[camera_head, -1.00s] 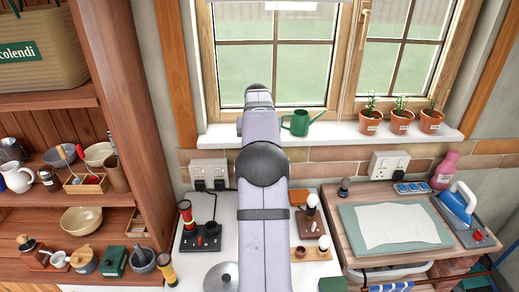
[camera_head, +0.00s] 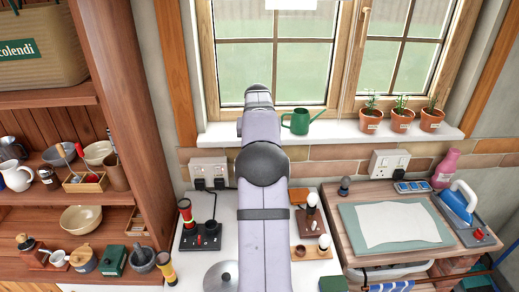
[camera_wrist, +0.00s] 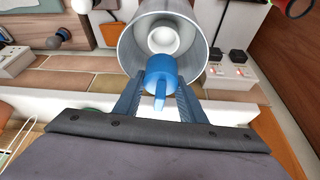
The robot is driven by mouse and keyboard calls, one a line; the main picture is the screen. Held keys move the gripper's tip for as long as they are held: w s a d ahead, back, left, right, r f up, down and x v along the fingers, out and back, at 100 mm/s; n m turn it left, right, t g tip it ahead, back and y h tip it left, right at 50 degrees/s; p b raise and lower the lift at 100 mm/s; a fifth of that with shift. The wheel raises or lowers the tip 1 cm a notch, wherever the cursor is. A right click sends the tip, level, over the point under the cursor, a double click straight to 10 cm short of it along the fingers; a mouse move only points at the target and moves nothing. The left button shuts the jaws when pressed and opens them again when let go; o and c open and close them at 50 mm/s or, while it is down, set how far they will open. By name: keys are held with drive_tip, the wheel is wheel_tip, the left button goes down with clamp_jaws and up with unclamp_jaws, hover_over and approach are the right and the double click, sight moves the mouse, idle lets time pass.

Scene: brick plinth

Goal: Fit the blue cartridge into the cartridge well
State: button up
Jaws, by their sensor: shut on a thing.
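The blue cartridge (camera_wrist: 160,72), with a narrow tab facing the camera, is between the two fingers of my gripper (camera_wrist: 158,84) in the wrist view. The fingers are shut on it. Just beyond it is an open grey metal cylinder (camera_wrist: 133,45) with a pale round part (camera_wrist: 163,39) inside, which appears to be the cartridge well. The cartridge overlaps the near rim in this view; I cannot tell whether it touches or has entered. In the head view my arm hides the gripper, cartridge and cylinder.
A black socket block (camera_head: 200,237) stands left of my arm, and wooden stands (camera_head: 312,222) stand close on its right. A green watering can (camera_head: 296,121) is on the sill. A pan lid (camera_head: 222,276) lies near the front.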

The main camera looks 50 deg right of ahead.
drive_tip(key=shift+f+b, duration=2.4)
drive_tip(key=shift+f, duration=1.35)
idle(0.4)
drive_tip(key=o, duration=1.2)
drive_tip(key=shift+b+v, duration=1.1)
drive_tip(key=shift+v, duration=2.6)
drive_tip(key=shift+f, duration=0.1)
